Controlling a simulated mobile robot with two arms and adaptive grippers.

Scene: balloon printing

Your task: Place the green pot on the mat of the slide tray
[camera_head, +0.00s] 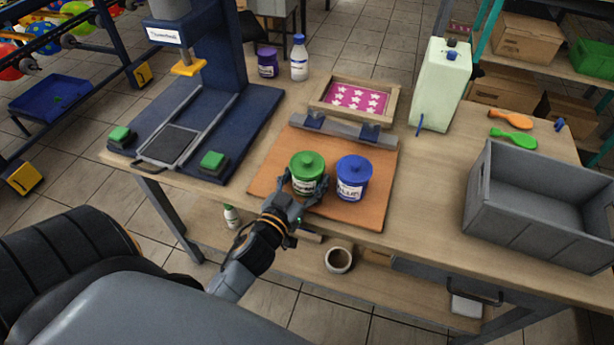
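The green pot (307,174), with a green lid and a white label, stands upright on an orange-brown board (360,214) on the table. My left gripper (305,188) is at its near side, with a finger on either side of it. I cannot tell whether the fingers press on it. The slide tray with its dark mat (166,144) lies on the blue press base at the left, and the mat is bare. My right gripper is not in view.
A blue pot (353,178) stands close to the right of the green pot. Green buttons (213,161) flank the slide tray, and the press column (205,45) rises behind it. A framed screen (357,98) lies behind the board. A grey crate (535,212) stands at the right.

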